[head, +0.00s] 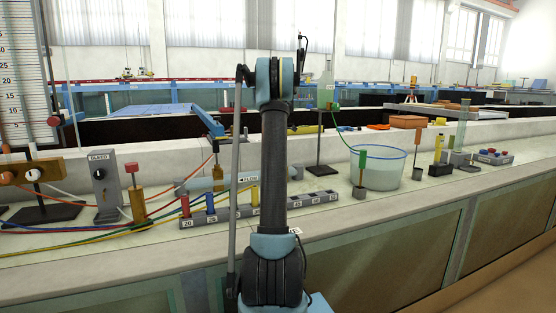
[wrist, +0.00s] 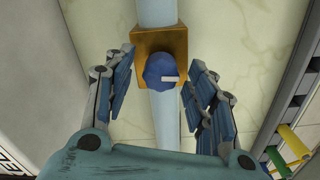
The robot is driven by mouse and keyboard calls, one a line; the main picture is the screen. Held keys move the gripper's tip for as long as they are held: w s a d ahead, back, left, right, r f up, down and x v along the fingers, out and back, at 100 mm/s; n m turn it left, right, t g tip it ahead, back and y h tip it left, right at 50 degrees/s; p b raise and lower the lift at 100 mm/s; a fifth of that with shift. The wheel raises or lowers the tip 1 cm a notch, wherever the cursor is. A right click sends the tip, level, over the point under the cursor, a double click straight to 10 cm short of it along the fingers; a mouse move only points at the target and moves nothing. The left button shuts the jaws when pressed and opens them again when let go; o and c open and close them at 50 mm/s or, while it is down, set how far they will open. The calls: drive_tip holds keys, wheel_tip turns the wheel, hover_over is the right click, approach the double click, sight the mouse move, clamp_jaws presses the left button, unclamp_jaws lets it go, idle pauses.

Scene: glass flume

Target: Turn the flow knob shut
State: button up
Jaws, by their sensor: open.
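The flow knob (wrist: 159,71) is a round blue knob with a white pointer mark, on a brass block (wrist: 144,42) set in a pale blue pipe (wrist: 160,112). The mark points to the right in the wrist view, across the pipe. My gripper (wrist: 160,62) is open, with one finger on each side of the knob and a gap visible on both sides. In the head view the pale pipe (head: 208,184) with a FLOW label (head: 248,179) lies on the bench; the knob and my gripper's fingers cannot be made out there.
A grey numbered rack (head: 318,197) with coloured pegs lies in front of the pipe. A BLEED block (head: 103,187) and several coloured tubes are at left. A clear bucket (head: 380,168) stands to the right. A low pale wall (head: 150,144) runs behind.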

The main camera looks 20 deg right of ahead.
drive_tip(key=shift+f, duration=0.2)
drive_tip(key=c, duration=1.1)
drive_tip(key=shift+o, duration=0.2)
